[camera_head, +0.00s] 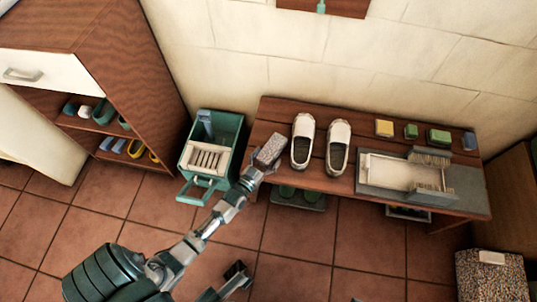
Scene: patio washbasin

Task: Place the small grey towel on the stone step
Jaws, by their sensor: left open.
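A small grey speckled piece, which looks like the folded grey towel (270,149), lies at the left end of the wooden bench (262,110), beside white shoes. My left gripper (259,169) is open at its near edge; whether the fingers touch it is too small to tell. A speckled stone block (488,277), which may be the stone step, stands on the floor at the lower right, with a small white item (491,257) on top. My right gripper (237,272) shows partly at the bottom; its fingers are unclear.
White shoes (303,142) stand next to the grey piece. Sponges (384,128) and a white basin (390,172) with brushes lie farther right on the bench. A green bin (221,124) stands left of the bench. The tiled floor in front is mostly clear.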

